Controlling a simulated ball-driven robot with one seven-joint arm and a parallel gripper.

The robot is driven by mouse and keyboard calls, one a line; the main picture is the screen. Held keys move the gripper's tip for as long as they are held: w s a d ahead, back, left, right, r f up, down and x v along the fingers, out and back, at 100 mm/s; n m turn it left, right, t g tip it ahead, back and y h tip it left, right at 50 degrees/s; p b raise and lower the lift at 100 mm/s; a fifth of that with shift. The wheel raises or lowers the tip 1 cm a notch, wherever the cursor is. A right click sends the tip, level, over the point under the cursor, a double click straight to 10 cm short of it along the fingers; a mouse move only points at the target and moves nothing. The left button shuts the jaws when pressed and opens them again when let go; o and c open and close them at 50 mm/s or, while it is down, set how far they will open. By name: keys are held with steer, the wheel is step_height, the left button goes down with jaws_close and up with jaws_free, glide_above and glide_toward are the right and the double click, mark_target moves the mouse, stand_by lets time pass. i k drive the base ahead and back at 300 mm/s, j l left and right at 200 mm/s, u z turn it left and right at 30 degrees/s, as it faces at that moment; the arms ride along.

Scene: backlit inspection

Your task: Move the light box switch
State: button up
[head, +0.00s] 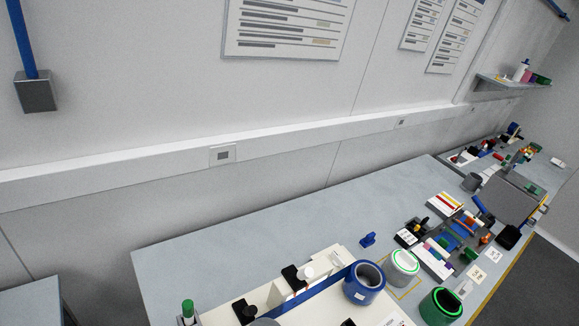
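A pale panel or box (222,315) with a blue strip lies at the bottom edge of the view on the grey bench and is cut off there. Two black knob-like pieces stand on it, one near its middle (291,276) and one further left (243,311). I cannot tell which part, if any, is the light box switch. My gripper does not show.
On the bench (200,258) stand a blue roll (364,284), a white cup with a green rim (403,264) and a green container (440,306). Parts and tools crowd the right. The bench's back left is clear. A wall trunking (120,170) runs behind.

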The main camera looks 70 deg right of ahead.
mark_target(308, 273)
steer(key=j+z, duration=0.2)
steer(key=z, duration=1)
steer(key=k+j+z, duration=0.1)
steer(key=j+z, duration=0.4)
steer(key=k+j+z, duration=0.15)
steer(key=j+z, duration=0.2)
steer(key=z, duration=0.15)
steer(key=k+j+z, duration=0.3)
steer(key=j, duration=0.2)
steer(key=k+j+z, duration=0.25)
steer(key=k, duration=0.25)
steer(key=k+j, duration=0.95)
steer(key=i+l+z, duration=0.1)
steer(key=i+l, duration=0.7)
steer(key=i, duration=0.25)
steer(key=i+l+z, duration=0.15)
steer(key=i+l, duration=0.25)
steer(key=i, duration=0.15)
steer(key=i+l, duration=0.3)
steer(key=i, duration=0.25)
steer(key=l+z, duration=0.05)
